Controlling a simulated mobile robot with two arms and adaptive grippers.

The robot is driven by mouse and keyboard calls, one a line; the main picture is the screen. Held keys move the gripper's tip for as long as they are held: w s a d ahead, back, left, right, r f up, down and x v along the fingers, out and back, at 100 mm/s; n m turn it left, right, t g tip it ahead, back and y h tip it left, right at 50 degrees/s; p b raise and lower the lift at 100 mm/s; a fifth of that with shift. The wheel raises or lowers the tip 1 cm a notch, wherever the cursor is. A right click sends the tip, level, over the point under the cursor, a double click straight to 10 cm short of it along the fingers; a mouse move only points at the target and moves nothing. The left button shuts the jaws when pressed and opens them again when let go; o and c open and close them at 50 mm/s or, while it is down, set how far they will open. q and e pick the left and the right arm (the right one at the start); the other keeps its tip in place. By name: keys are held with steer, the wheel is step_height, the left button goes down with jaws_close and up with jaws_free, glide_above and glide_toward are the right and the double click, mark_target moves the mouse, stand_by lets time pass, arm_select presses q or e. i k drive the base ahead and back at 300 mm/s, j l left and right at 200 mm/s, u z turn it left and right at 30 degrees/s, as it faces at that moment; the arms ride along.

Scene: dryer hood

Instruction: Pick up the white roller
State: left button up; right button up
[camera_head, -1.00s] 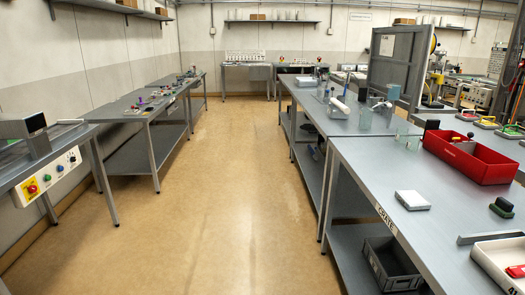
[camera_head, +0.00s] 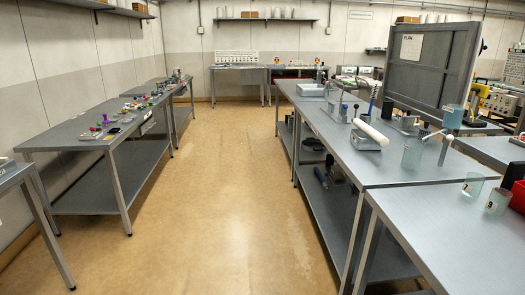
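A white roller (camera_head: 371,131) lies on the long grey table on the right, past the near table. It is a long white cylinder, slanted, resting over a small grey block or stand (camera_head: 365,142). A thin handle-like metal part (camera_head: 437,133) stands to its right; I cannot tell whether it joins the roller. Neither of my grippers shows in the head view.
Glass beakers (camera_head: 412,155) stand right of the roller, and more stand on the near right table (camera_head: 440,221). An upright grey panel (camera_head: 432,70) rises behind. The floor aisle (camera_head: 222,200) between the table rows is clear.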

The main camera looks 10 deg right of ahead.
mark_target(376, 136)
steer(key=i+j+z, duration=0.15)
steer(key=i+z, duration=0.25)
steer(key=i, duration=0.25)
steer(key=i+j+z, duration=0.45)
steer(key=i, duration=0.2)
steer(key=i+j+z, duration=0.4)
steer(key=i+j, duration=0.05)
steer(key=i, duration=0.1)
